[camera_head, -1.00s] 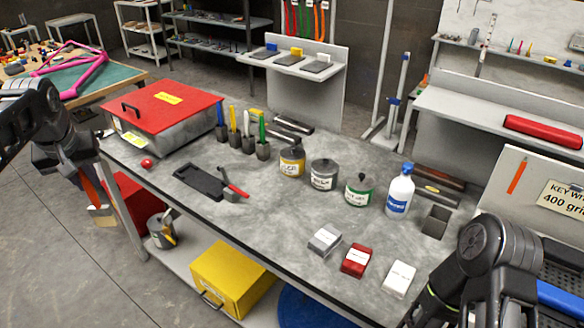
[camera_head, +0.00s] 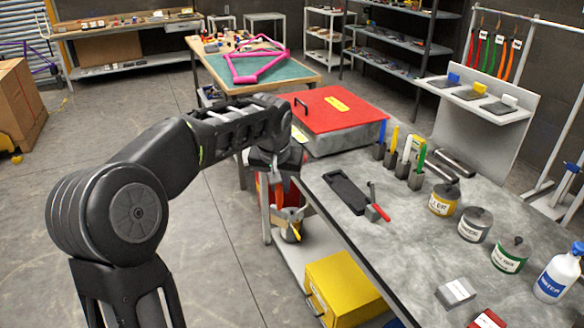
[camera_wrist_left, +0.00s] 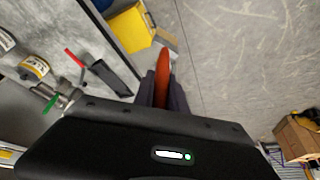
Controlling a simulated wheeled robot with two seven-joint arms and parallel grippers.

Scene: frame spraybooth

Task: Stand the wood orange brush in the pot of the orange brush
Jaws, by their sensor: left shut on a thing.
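My left gripper (camera_head: 274,172) hangs beside the bench's near left end, over the floor side and below the bench top. It is shut on the wood orange brush (camera_head: 278,194), which points downward. In the left wrist view the orange brush (camera_wrist_left: 163,68) stands out between the two dark fingers (camera_wrist_left: 163,88). Several dark pots stand in a row on the bench, holding a blue brush (camera_head: 382,133), a yellow brush (camera_head: 394,139), a white brush (camera_head: 407,148) and a green brush (camera_head: 421,158). I cannot tell which pot belongs to the orange brush. My right gripper is out of view.
A red-lidded box (camera_head: 326,118) stands at the bench's left end. A black tray (camera_head: 345,192) and red-handled tool (camera_head: 378,211) lie before the pots. Labelled cans (camera_head: 444,199) and a bottle (camera_head: 558,275) stand to the right. A yellow box (camera_head: 345,288) is on the lower shelf.

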